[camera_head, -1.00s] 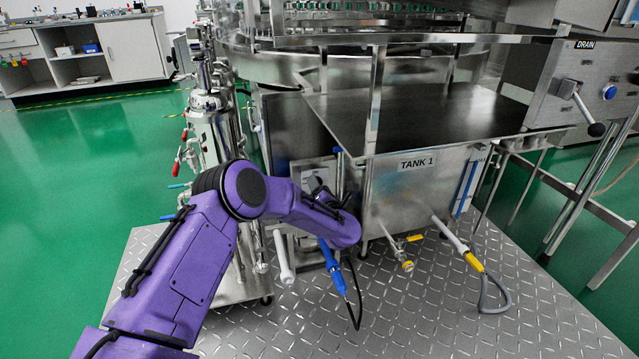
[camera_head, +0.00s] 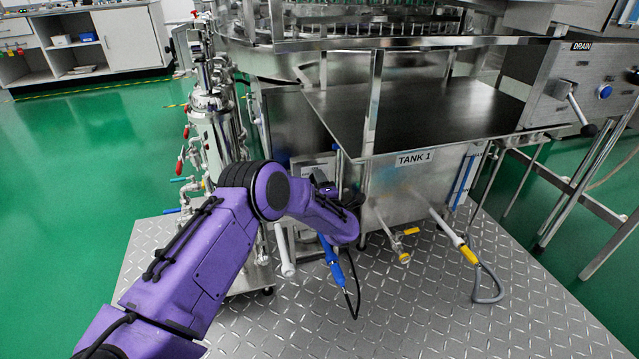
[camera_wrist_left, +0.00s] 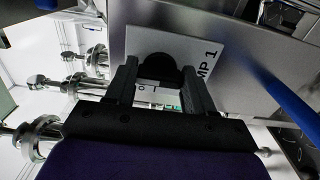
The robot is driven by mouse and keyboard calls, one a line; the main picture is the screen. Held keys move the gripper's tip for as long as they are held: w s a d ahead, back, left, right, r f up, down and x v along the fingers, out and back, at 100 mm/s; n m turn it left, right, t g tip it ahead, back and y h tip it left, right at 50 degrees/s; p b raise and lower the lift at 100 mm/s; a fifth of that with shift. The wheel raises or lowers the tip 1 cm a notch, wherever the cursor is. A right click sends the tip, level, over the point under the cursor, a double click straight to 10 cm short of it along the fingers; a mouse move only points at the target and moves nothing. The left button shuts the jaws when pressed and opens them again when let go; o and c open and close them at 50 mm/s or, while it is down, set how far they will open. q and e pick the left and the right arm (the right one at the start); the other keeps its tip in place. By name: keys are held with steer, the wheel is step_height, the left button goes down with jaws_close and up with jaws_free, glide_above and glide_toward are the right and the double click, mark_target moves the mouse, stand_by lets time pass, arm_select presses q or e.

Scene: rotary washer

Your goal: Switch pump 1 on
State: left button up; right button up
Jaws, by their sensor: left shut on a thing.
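The pump 1 switch is a black round knob (camera_wrist_left: 158,68) on a pale plate (camera_wrist_left: 180,42) in the left wrist view. The visible part of the plate's lettering reads "MP 1". My left gripper (camera_wrist_left: 160,78) is shut on the knob, with one black finger on each side of it. In the head view my purple left arm (camera_head: 205,250) reaches to the machine's front, left of the tank 1 label (camera_head: 415,158). The arm hides the knob and fingertips there. My right gripper is not in view.
A steel tank with a flat dark top (camera_head: 420,110) stands right of my left arm. A blue-handled hose fitting (camera_head: 330,255) hangs just below the wrist. A steel column with valves (camera_head: 210,130) stands to the left. Open tread-plate floor (camera_head: 420,315) lies in front.

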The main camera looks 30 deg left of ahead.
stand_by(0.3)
arm_select(q)
steer(key=o, duration=1)
steer(key=shift+o, duration=0.2)
steer(key=p+v, duration=0.3)
steer(key=v, duration=0.7)
steer(key=shift+s+d, duration=0.15)
steer(key=shift+s, duration=0.1)
